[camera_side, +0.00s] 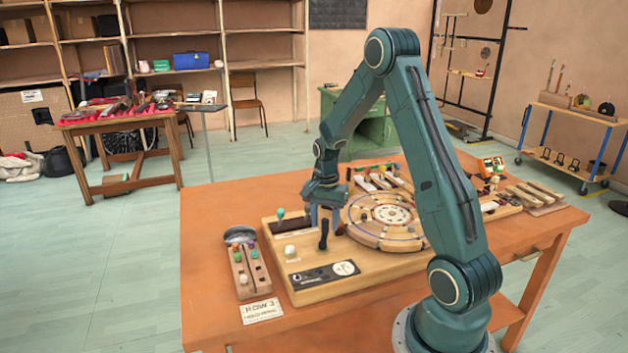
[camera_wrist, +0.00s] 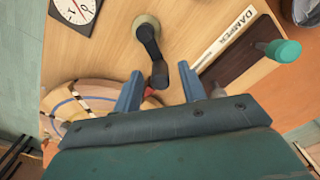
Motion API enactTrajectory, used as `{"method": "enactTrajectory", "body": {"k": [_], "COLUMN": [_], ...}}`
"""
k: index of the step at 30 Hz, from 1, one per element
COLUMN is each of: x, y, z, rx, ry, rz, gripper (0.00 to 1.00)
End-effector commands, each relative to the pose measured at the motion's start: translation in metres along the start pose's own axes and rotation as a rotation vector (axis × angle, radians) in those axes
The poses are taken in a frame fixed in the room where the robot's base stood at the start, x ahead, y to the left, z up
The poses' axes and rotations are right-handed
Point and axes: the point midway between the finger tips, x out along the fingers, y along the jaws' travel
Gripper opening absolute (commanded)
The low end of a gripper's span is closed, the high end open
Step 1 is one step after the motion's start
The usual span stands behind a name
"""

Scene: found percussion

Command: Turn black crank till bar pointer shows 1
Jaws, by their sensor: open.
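The black crank (camera_side: 323,236) stands on the wooden instrument board. In the wrist view its dark arm (camera_wrist: 150,42) runs from a pale round hub down toward my fingers. My gripper (camera_side: 322,208) points down above the board, fingers apart. In the wrist view my gripper (camera_wrist: 160,72) has one blue finger on each side of the crank's free end; I cannot tell whether they touch it. The white dial (camera_wrist: 76,10) is cut off at the top left edge; some marks and digits show, but the pointer reading is unclear. It also shows in the side view (camera_side: 345,268).
A round wooden wheel (camera_side: 385,218) lies right of the crank. A dark strip labelled DAMPER, with a teal knob (camera_wrist: 281,52), is near my right finger in the wrist view. A narrow peg block (camera_side: 250,270) sits at left. The table's front left is mostly bare.

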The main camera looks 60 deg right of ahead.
Motion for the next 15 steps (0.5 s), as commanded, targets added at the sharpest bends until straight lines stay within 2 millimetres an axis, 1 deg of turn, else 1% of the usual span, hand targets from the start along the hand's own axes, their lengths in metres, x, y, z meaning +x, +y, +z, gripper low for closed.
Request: {"method": "enactTrajectory", "body": {"k": [3,11,12,14,15], "x": [0.0040,0.0048,0.0047,0.0047,0.0046], "y": [0.0001,0.0001,0.0001,0.0000,0.0001], "z": [0.0001,0.0001,0.0000,0.0000,0.0000], "rx": [0.000,0.000,0.000,0.000,0.000], "ry": [0.000,0.000,0.000,0.000,0.000], "rz": [0.000,0.000,0.000,0.000,0.000], "gripper": [0.41,0.41,0.38,0.26,0.18]}}
